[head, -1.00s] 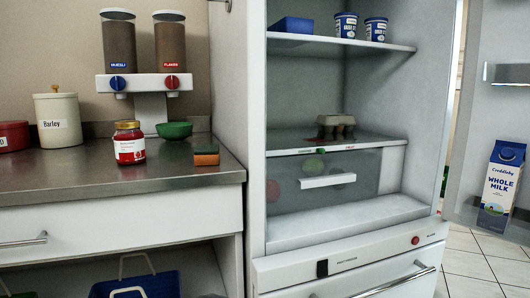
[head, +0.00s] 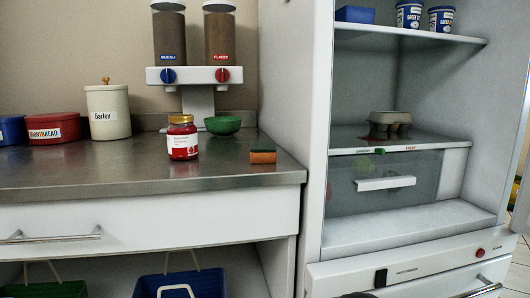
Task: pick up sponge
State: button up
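The sponge (head: 263,153) is a small orange block with a dark green top layer. It lies on the steel counter (head: 95,168) near its right end, to the right of a red-labelled jar and in front of a green bowl. Nothing covers it. My gripper cannot be made out; only dark rounded shapes show at the bottom edge of the head view, too cut off to identify.
The jar (head: 183,138) and green bowl (head: 222,125) stand left of the sponge. A cereal dispenser (head: 194,76) stands behind them. A Barley canister (head: 108,111) and red Shortbread tin (head: 54,128) are farther left. The open fridge (head: 312,140) rises at right. The counter's front is clear.

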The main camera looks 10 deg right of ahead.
aim_at(261, 152)
jog(key=u, duration=3.2)
jog(key=k, duration=1.35)
jog(key=z, duration=1)
